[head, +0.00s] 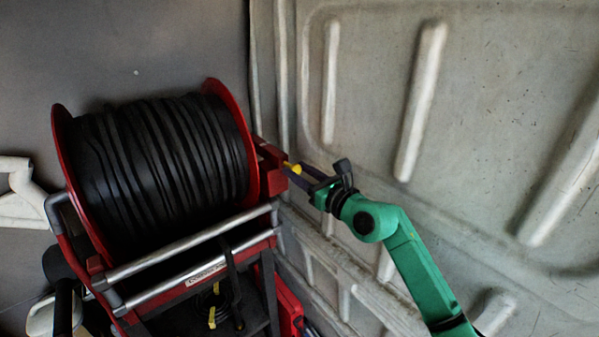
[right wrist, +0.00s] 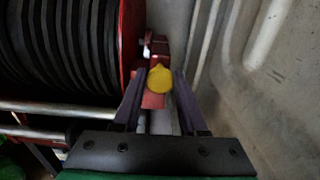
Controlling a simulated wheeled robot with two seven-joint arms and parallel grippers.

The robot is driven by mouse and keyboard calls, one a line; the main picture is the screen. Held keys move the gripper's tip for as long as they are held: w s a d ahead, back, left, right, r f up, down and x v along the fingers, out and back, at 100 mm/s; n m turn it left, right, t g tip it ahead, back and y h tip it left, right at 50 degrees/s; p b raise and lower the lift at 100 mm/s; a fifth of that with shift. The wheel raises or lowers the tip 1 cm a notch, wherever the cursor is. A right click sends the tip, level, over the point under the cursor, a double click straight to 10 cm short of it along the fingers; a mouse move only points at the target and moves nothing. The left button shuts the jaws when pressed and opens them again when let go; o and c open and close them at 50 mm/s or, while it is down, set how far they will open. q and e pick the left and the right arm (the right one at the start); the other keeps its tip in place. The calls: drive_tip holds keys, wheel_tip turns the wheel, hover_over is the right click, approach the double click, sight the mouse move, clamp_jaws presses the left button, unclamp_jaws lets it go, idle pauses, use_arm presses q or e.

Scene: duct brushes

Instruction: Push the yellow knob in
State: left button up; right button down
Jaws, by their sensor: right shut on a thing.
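The yellow knob (head: 295,168) sits on a red block at the right side of the hose reel. In the right wrist view the knob (right wrist: 160,79) lies between the fingertips of my right gripper (right wrist: 157,84). In the head view my right gripper (head: 304,175) reaches in from the right, its dark fingers closed around the knob. How deep the knob sits in the block is hard to tell. My left gripper is not in view.
The red reel (head: 257,150) carries a wound black hose (head: 160,150). Silver tube rails (head: 190,247) run in front of it. A pale ribbed van wall (head: 480,120) stands close on the right. A black cable with yellow bits hangs below the rails.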

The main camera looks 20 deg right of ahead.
drive_tip(key=shift+f, duration=0.1)
drive_tip(key=shift+x, duration=1.05)
drive_tip(key=c, duration=0.6)
unclamp_jaws()
drive_tip(key=shift+o, duration=0.6)
drive_tip(key=shift+w+a, duration=0.15)
drive_tip(key=shift+w, duration=0.15)
drive_tip(key=b+v, duration=0.6)
drive_tip(key=v, duration=0.8)
drive_tip(key=shift+s, duration=0.3)
